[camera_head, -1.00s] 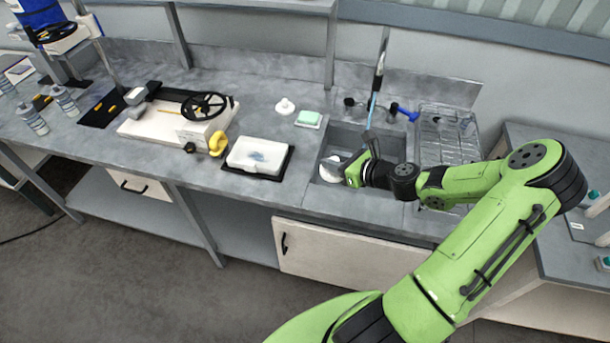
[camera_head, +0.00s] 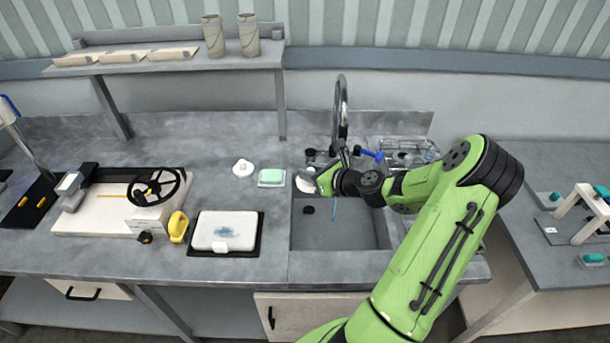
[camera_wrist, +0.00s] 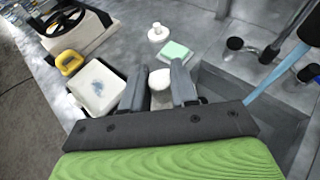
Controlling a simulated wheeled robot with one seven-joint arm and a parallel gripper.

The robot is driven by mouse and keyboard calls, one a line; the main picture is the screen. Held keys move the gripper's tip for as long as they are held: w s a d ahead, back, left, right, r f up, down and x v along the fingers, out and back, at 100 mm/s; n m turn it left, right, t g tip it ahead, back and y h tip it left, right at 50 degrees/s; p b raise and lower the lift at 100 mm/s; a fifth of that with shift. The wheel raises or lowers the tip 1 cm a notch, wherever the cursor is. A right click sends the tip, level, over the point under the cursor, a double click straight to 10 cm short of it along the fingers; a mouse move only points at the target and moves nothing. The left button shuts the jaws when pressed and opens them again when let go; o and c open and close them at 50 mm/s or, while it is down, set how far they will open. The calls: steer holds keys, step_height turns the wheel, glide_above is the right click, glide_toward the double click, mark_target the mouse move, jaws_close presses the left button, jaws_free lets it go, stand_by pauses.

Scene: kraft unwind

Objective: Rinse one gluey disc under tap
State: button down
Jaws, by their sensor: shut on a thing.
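My gripper (camera_head: 314,184) is shut on a white round disc (camera_head: 304,184) at the back left corner of the sink (camera_head: 345,238). In the wrist view the disc (camera_wrist: 160,82) sits between the two fingers (camera_wrist: 160,88); glue on it cannot be made out. The dark curved tap (camera_head: 342,110) stands behind the sink, partly hidden by my arm. A thin light-blue stream (camera_head: 334,209) shows below my gripper. In the wrist view the stream (camera_wrist: 277,73) runs to the right of the disc, apart from it.
A white tray (camera_head: 224,229) with a blue smudge lies on a black mat. The sink's front is clear.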

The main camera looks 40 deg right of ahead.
steer(key=w+d+f, duration=0.2)
steer(key=w+d, duration=0.1)
steer(key=d, duration=0.8)
steer(key=shift+d+f, duration=0.25)
steer(key=shift+f, duration=0.05)
steer(key=shift+w, duration=0.1)
steer(key=shift+s+d, duration=0.15)
steer(key=shift+s, duration=0.45)
steer(key=shift+w, duration=0.1)
steer(key=shift+w+p, duration=0.55)
steer(key=shift+s, duration=0.1)
